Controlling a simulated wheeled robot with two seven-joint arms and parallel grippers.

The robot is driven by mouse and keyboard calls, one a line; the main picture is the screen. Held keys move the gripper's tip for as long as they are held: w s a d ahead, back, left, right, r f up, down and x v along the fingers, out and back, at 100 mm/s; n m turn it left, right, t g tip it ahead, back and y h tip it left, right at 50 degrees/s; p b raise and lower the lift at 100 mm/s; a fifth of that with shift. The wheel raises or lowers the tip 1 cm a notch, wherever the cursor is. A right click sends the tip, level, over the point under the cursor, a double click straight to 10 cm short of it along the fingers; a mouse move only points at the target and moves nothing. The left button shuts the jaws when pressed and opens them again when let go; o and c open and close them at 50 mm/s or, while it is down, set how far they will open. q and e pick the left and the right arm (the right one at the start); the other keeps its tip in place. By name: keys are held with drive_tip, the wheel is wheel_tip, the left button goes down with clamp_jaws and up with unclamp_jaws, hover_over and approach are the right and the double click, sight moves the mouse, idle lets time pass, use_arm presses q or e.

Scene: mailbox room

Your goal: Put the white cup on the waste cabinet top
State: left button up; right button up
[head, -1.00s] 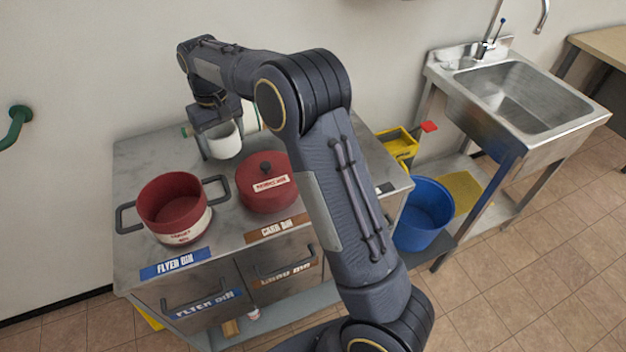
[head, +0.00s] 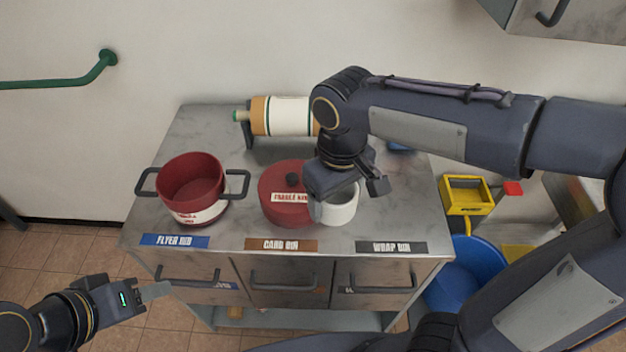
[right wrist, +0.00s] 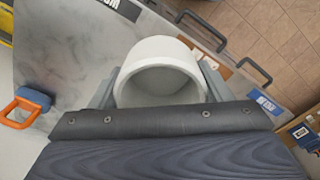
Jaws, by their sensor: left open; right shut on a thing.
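The white cup (head: 341,208) is in my right gripper (head: 347,190), over the right part of the grey waste cabinet top (head: 408,222). It is close beside the red lidded pot and partly in front of it. I cannot tell whether its base touches the top. In the right wrist view the cup (right wrist: 160,68) sits between the two fingers of the gripper (right wrist: 158,92), its open mouth toward the camera. My left gripper (head: 155,292) is empty and open at the lower left, off the cabinet's front.
A red lidded pot (head: 284,208) and a red two-handled pot (head: 192,184) stand on the top. A roll on a holder (head: 285,116) is at the back. An orange-handled blue thing (right wrist: 28,107) lies nearby. The front right top, by the WRAP BIN label (head: 391,247), is clear.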

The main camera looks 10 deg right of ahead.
drive_tip(key=shift+d+f, duration=0.1)
drive_tip(key=shift+d, duration=0.3)
drive_tip(key=w+d+f, duration=0.3)
drive_tip(key=d, duration=0.4)
hover_over(380, 213)
drive_tip(key=a, duration=0.1)
drive_tip(key=f, duration=0.5)
drive_tip(key=shift+s+f, duration=0.2)
drive_tip(key=f, duration=0.1)
drive_tip(key=d+f, duration=0.1)
drive_tip(key=f, duration=0.1)
drive_tip(key=shift+w+f, duration=0.2)
drive_tip(key=shift+f, duration=0.5)
